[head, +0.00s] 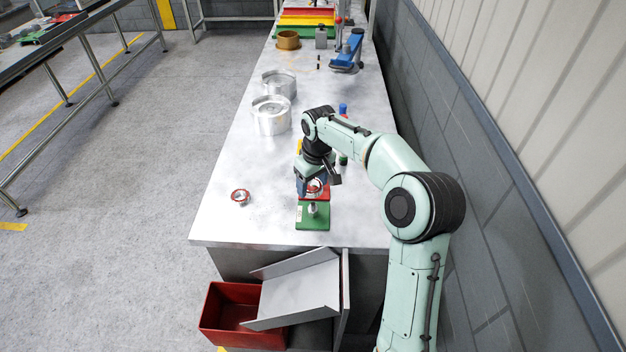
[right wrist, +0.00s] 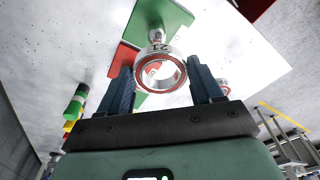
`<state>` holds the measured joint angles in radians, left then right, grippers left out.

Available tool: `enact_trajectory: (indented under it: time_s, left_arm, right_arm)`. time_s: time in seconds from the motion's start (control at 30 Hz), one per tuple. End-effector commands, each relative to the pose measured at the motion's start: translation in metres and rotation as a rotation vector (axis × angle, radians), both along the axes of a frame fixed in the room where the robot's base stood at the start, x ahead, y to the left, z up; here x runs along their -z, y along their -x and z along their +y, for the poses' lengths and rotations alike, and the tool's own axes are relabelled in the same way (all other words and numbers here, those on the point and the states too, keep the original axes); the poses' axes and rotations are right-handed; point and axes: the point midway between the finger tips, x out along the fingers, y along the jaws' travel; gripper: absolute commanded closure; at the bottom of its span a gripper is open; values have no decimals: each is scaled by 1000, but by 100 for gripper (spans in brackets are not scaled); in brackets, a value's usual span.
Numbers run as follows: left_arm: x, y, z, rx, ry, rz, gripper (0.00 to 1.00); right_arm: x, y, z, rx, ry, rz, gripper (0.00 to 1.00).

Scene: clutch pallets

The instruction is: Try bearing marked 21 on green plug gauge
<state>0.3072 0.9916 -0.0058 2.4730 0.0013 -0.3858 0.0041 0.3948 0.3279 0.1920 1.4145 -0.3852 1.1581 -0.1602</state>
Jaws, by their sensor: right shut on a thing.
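My right gripper (head: 316,180) is shut on a silver bearing with a red inner ring (head: 315,188). The green plug gauge (head: 313,222) stands near the table's front edge, with a silver upright plug. My left gripper is not in view.
Another red-and-silver bearing (head: 240,197) lies on the table (head: 215,225) to the left. A grey chute (head: 300,288) and a red bin (head: 229,308) are below the front edge. Silver round parts (head: 271,117) stand farther back. A wall runs along the right.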

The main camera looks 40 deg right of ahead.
Motion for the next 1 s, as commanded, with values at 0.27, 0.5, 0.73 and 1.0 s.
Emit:
enact_trajectory:
  time_s: [0.27, 0.5, 0.73, 1.0]
  left_arm:
    - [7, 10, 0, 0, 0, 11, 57]
    - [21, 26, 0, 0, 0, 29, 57]
    - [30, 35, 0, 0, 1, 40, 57]
    - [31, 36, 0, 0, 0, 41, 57]
  right_arm:
    - [10, 2, -3, -4, -1, 3, 72]
    - [32, 3, -3, -3, -2, 5, 72]
    - [51, 2, -2, -3, -2, 3, 72]
    - [55, 1, -2, -3, -2, 0, 72]
